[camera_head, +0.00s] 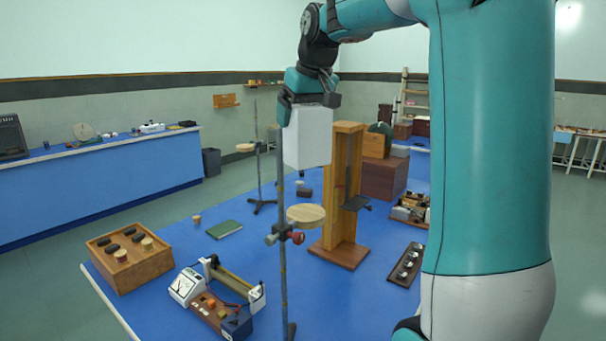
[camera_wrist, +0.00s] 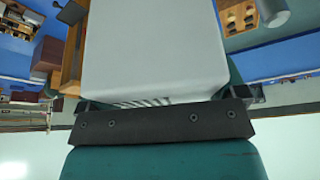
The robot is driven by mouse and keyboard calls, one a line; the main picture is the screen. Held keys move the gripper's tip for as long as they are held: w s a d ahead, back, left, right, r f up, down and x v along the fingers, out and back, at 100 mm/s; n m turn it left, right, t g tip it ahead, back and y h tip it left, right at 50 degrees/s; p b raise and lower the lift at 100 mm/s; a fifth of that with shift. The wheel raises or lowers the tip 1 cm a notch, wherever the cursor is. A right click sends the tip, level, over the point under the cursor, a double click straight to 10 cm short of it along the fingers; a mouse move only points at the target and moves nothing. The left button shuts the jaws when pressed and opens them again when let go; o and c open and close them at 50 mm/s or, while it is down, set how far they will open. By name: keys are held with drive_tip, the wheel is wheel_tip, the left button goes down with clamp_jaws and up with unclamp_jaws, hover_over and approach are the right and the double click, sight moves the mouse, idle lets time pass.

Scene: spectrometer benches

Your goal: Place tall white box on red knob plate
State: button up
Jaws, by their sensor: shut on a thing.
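My gripper (camera_head: 309,98) is shut on the tall white box (camera_head: 308,137) near its top and holds it in the air, roughly upright. In the wrist view the box (camera_wrist: 155,45) fills the middle between the fingers (camera_wrist: 168,102). The red knob plate (camera_head: 305,215) is a small round wooden disc on a dark rod stand, with a red knob (camera_head: 297,238) on its clamp. The plate is bare and appears below the box, with a visible gap. The rod (camera_head: 283,265) runs along the box's left edge in the head view. I cannot tell the depth between box and plate.
A second rod stand with a round plate (camera_head: 246,147) stands farther back left. A tall wooden frame (camera_head: 345,200) stands close right of the red knob plate. A meter device (camera_head: 190,286), a wooden box (camera_head: 128,269) and a green book (camera_head: 224,229) lie on the blue bench.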

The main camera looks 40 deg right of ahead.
sight(316, 121)
wheel_tip(316, 121, down, 11)
drive_tip(key=shift+f+p, duration=0.1)
drive_tip(key=shift+p, duration=0.75)
drive_tip(key=shift+f, duration=0.1)
drive_tip(key=o, duration=1)
drive_tip(key=shift+s, duration=0.1)
drive_tip(key=b+v, duration=0.2)
drive_tip(key=v, duration=1)
drive_tip(key=shift+s, duration=0.15)
